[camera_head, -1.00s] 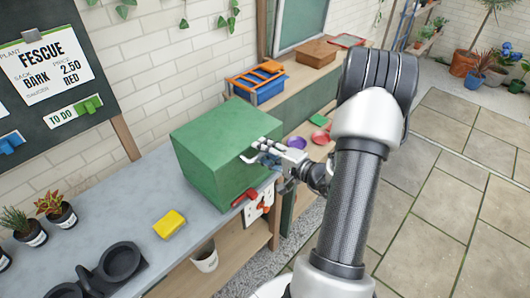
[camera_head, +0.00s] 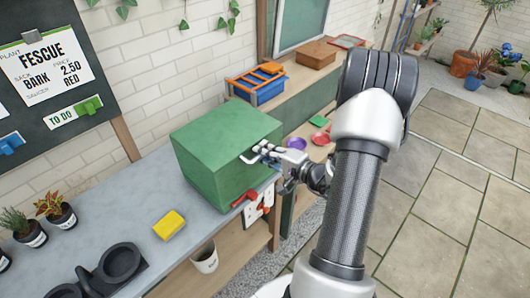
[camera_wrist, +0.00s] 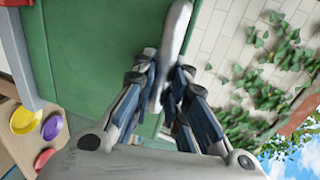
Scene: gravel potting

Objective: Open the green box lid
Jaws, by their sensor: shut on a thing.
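The green box (camera_head: 222,150) stands on the grey bench top, and its lid (camera_head: 225,125) looks closed. A light metal handle (camera_head: 251,157) sticks out from the box's front face near the top; it also shows in the wrist view (camera_wrist: 177,35). My gripper (camera_head: 268,154) is at this handle, in front of the box. In the wrist view my gripper (camera_wrist: 163,85) has its fingers shut on the handle, one on each side. The green box wall (camera_wrist: 95,60) fills the left of that view.
A yellow sponge (camera_head: 169,224) and potted plants (camera_head: 55,208) are on the grey bench (camera_head: 130,200) at left. A red lever (camera_head: 244,198) is below the box front. A blue crate (camera_head: 258,88) stands behind, and purple and red saucers (camera_head: 320,138) lie at right.

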